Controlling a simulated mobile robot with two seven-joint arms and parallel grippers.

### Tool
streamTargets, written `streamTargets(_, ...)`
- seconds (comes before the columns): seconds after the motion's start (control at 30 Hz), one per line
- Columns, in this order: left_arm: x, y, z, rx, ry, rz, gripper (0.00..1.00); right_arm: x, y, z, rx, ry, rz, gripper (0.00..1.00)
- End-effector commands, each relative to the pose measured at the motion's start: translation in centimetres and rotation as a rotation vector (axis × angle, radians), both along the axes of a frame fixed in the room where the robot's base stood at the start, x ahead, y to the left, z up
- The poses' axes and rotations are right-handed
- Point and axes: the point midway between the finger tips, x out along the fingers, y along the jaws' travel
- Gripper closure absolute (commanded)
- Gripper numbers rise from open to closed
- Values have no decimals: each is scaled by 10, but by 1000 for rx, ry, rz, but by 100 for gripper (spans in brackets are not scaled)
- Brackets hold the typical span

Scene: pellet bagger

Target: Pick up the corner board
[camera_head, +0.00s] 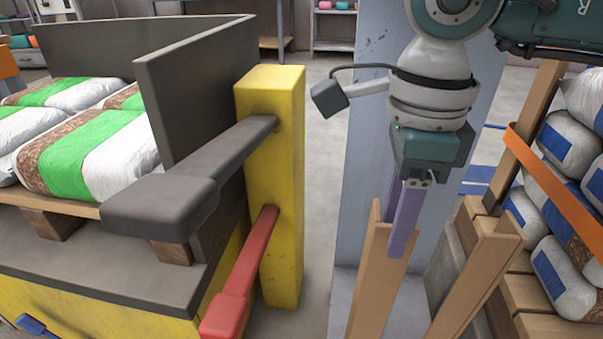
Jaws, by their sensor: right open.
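A tan corner board (370,285) stands upright at the lower middle, its top end showing and its lower end cut off by the frame. A second tan corner board (485,262) stands to its right, leaning slightly. My right gripper (399,232) points down at the top of the first board. Its purple fingers are open, and the nearer one overlaps the board's top edge in the picture. I cannot tell whether the fingers touch the board. My left gripper is not in view.
A yellow post (272,190) with a black lever (190,185) and a red lever (240,275) stands left of the boards. Bags (75,150) lie on a pallet at left. Strapped bags (565,210) are stacked at right. A grey column (360,150) stands behind my right gripper.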

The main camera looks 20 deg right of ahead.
Motion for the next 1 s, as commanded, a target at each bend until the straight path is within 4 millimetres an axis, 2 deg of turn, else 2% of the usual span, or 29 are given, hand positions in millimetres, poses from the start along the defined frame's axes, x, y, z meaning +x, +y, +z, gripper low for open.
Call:
streamTargets(0.03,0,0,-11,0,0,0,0,0,-3,-14,-1,2,-1,55)
streamTargets(0.2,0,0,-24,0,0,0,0,0,-5,-37,0,2,-1,55)
streamTargets(0.43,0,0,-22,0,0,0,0,1,-5,-37,1,0,0,55)
streamTargets(0.83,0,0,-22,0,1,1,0,1,-4,-37,1,0,0,99)
streamTargets(1.0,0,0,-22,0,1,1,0,1,-4,-37,1,0,0,100)
